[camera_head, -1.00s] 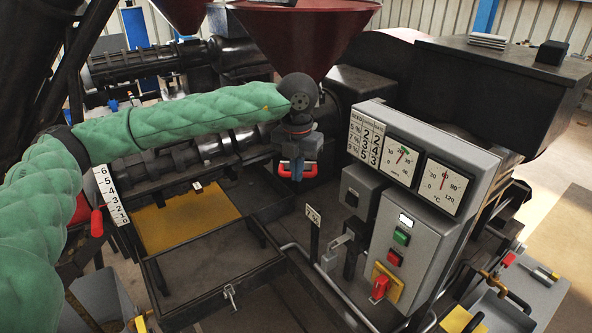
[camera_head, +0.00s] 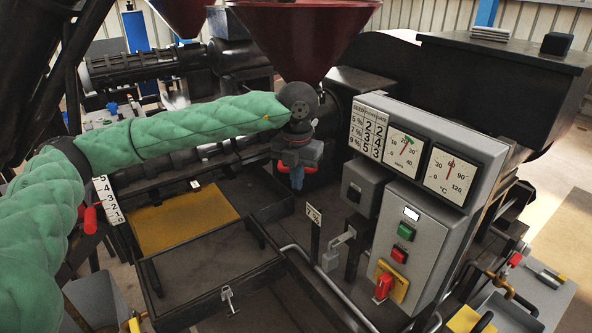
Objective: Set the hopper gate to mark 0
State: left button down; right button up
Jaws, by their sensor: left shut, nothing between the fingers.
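The dark red hopper (camera_head: 305,38) stands at the top middle as a wide funnel. My left gripper (camera_head: 297,186) hangs just below it, at the end of my green-sleeved arm, with its fingers shut and pointing down. A little red shows beside the fingers; I cannot tell what it belongs to. I cannot make out the hopper gate or its mark; the gripper and wrist cover the area under the hopper. A white numbered scale (camera_head: 108,200) stands at the left, with a red-handled lever (camera_head: 90,219) beside it. My right gripper is not in view.
A grey control box (camera_head: 425,230) with two dials, buttons and a red switch stands right of the gripper. An open black-framed tray (camera_head: 205,270) lies at the front left, beside a yellow plate (camera_head: 184,219).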

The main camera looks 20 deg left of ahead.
pick_arm(q)
jog(key=shift+w+f, duration=0.25)
dwell(0.4)
jog(key=shift+w+a+b, duration=0.15)
jog(key=shift+w+b, duration=0.2)
jog(key=shift+w+a+b, duration=0.2)
jog(key=shift+w+b, duration=0.15)
jog(key=shift+w, duration=0.45)
jog(key=shift+w+a, duration=0.1)
jog(key=shift+w, duration=0.2)
jog(key=shift+w+a+b, duration=0.35)
jog(key=shift+w+b, duration=0.15)
jog(key=shift+w, duration=0.9)
jog(key=shift+w+a+b, duration=0.4)
jog(key=shift+w+b, duration=0.1)
jog(key=shift+w, duration=0.85)
jog(key=shift+w+a+b, duration=0.35)
jog(key=shift+w+b, duration=0.15)
jog(key=shift+w, duration=0.9)
jog(key=shift+s, duration=0.2)
jog(key=shift+s+d+b, duration=0.2)
jog(key=shift+s+b, duration=0.2)
jog(key=shift+s, duration=0.65)
